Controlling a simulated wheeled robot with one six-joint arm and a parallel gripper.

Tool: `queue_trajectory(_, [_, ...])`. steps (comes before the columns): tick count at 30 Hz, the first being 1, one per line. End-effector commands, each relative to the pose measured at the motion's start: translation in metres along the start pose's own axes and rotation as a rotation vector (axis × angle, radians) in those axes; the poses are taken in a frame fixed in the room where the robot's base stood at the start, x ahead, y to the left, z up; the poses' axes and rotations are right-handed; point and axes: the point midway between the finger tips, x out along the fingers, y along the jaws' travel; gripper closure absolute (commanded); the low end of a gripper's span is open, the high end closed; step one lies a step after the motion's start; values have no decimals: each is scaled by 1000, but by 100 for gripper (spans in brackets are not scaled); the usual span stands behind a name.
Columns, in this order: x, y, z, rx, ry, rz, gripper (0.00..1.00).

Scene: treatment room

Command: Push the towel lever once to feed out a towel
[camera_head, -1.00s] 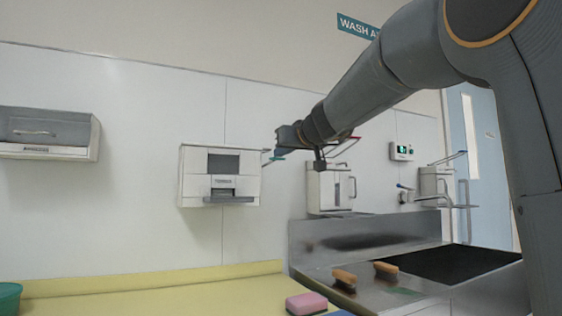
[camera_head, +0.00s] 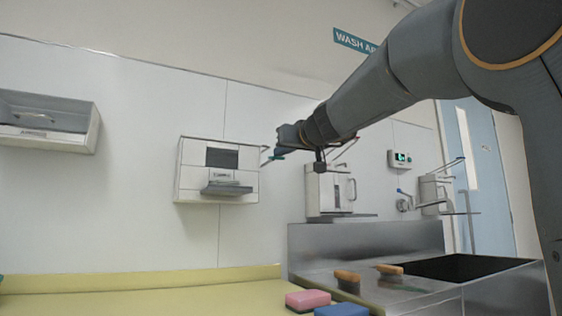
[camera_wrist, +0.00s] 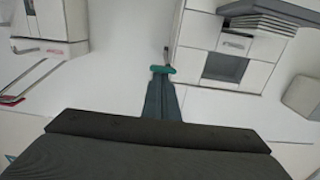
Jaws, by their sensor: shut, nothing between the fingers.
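The white towel dispenser (camera_head: 192,180) hangs on the wall, with a dark window and a grey shelf at its front. Its thin lever (camera_head: 266,151) sticks out at the right side and seems to end in a teal grip. My gripper (camera_head: 283,146) is shut and empty at the lever's end. In the wrist view, the dispenser (camera_wrist: 258,73) is at upper right, upside down, and the lever (camera_wrist: 166,55) runs beside its edge. My shut fingers (camera_wrist: 162,78) meet the teal grip in the picture; I cannot tell whether they touch. No towel is visible.
A second dispenser (camera_head: 330,190) hangs right of my gripper, above the steel sink (camera_head: 320,238). Brushes (camera_head: 347,277) lie on the sink edge. Pink (camera_head: 308,299) and blue (camera_head: 340,310) sponges lie by the yellow counter (camera_head: 150,300). A wall box (camera_head: 50,138) hangs at left.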

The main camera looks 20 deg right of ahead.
Motion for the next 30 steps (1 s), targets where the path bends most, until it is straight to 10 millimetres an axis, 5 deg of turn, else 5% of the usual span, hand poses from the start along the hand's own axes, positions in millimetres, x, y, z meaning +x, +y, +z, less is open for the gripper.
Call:
queue_trajectory(19, [3,-1,11,2,-8,-7,100])
queue_trajectory(30, [-16,-3,-39,-1,9,-5,100])
